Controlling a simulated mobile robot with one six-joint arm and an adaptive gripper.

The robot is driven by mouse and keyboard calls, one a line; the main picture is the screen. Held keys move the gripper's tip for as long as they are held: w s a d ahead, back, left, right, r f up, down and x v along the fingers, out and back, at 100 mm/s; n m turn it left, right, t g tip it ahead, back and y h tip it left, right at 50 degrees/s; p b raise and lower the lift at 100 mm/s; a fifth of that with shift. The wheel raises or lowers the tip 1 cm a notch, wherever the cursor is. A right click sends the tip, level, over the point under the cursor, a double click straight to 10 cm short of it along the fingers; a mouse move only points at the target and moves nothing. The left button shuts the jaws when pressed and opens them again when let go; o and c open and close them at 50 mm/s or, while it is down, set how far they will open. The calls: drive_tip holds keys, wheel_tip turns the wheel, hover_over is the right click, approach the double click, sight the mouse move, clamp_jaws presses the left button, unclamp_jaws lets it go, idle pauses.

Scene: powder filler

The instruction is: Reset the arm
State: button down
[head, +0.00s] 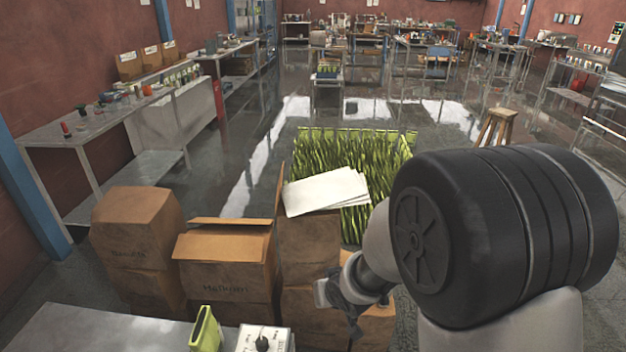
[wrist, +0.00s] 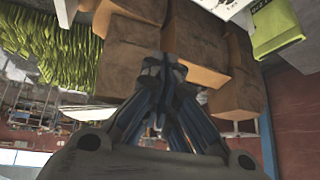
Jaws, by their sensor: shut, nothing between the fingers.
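My gripper (head: 343,304) shows in the head view at the lower middle, in front of the stacked cardboard boxes. Its fingers are together with nothing between them. In the wrist view the gripper (wrist: 165,68) points toward the brown boxes, with its fingertips closed together. My arm's large dark joint fills the right side of the head view and hides part of the floor behind it.
Cardboard boxes (head: 227,262) stand in front, some with open flaps. White sheets (head: 326,191) lie on one stack. A green grassy panel (head: 350,150) is behind. A table (head: 100,330) at the lower left bears a green container (head: 205,330) and a white dial device (head: 264,340).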

drive_tip(key=s+d+r+m+g+h, duration=0.1)
drive_tip(key=s+d+r+h, duration=0.1)
drive_tip(key=s+d+r, duration=0.55)
drive_tip(key=s+d+r+m+h, duration=0.1)
drive_tip(key=s+d+r, duration=0.3)
drive_tip(key=s+r, duration=0.55)
drive_tip(key=s+r+g, duration=0.1)
drive_tip(key=s, duration=1)
drive_tip(key=shift+r+y, duration=0.3)
